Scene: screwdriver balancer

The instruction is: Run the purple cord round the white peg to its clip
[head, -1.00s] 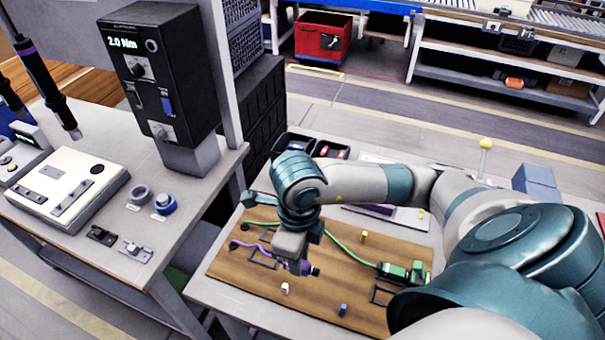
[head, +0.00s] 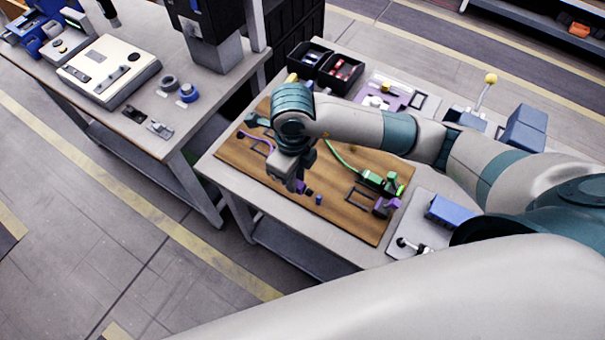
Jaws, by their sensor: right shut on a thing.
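The purple cord (head: 258,136) lies on the left part of the brown board (head: 240,160) and runs behind my right gripper. My right gripper (head: 299,185) points down over the front half of the board. It is shut on the cord's dark and purple end (head: 306,189), which is close to a small blue peg (head: 319,200). The white peg is not visible; my gripper or arm may hide it. A purple clip (head: 385,208) stands at the board's right front corner, apart from the cord end. My left gripper is not in view.
A green cord (head: 342,155) runs to a green clip (head: 374,179) on the board. A blue block (head: 452,210) sits on a light plate to the right. Black bins (head: 340,72) stand behind the board. The left bench (head: 190,130) is separate.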

